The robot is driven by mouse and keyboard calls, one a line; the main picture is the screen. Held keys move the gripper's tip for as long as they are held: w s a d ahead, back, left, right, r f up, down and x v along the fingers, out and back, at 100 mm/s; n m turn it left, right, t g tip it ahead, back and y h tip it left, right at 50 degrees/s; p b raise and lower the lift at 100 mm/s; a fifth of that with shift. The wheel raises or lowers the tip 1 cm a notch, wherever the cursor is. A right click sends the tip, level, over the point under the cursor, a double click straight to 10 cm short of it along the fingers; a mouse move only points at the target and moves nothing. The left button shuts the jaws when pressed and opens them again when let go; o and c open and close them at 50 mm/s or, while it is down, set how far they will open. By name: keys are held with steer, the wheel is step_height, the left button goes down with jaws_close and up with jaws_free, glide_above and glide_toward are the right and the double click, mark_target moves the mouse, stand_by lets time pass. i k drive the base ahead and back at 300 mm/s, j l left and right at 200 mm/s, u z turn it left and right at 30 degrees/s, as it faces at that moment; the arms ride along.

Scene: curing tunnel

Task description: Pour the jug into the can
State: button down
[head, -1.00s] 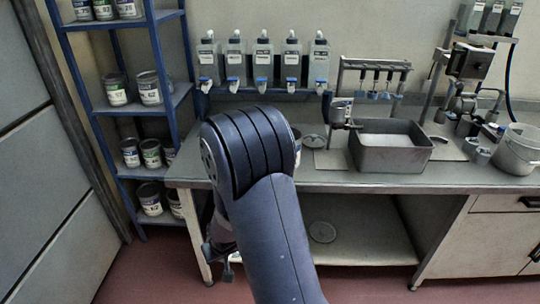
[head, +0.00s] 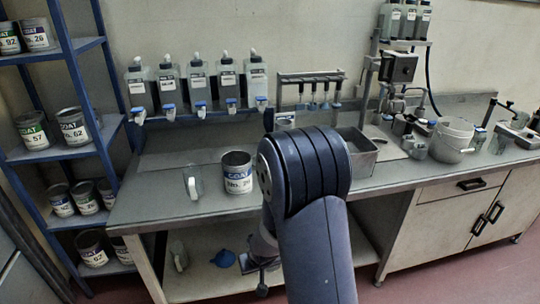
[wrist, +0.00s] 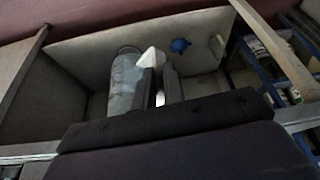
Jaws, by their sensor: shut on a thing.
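An open-topped can (head: 238,180) with a blue and white COAT label stands upright on the bench, left of my arm. A clear jug (head: 192,184) stands just left of it. My gripper (wrist: 160,88) is low in front of the bench, its jaws shut. In the wrist view a grey see-through jug (wrist: 124,82) lies against the jaws, with a pale strip between them that looks like its handle. A white pointed piece (wrist: 151,58) shows beside it. My arm hides this jug in the head view, and its contents cannot be made out.
The lower shelf (head: 205,285) holds another clear jug (head: 180,256) and a blue funnel (head: 222,258). Dispenser bottles line the back. A blue rack (head: 88,70) of cans stands left.

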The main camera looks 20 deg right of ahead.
mark_target(236, 165)
steer(key=z, duration=1)
steer(key=j+z, duration=0.35)
steer(key=j, duration=0.8)
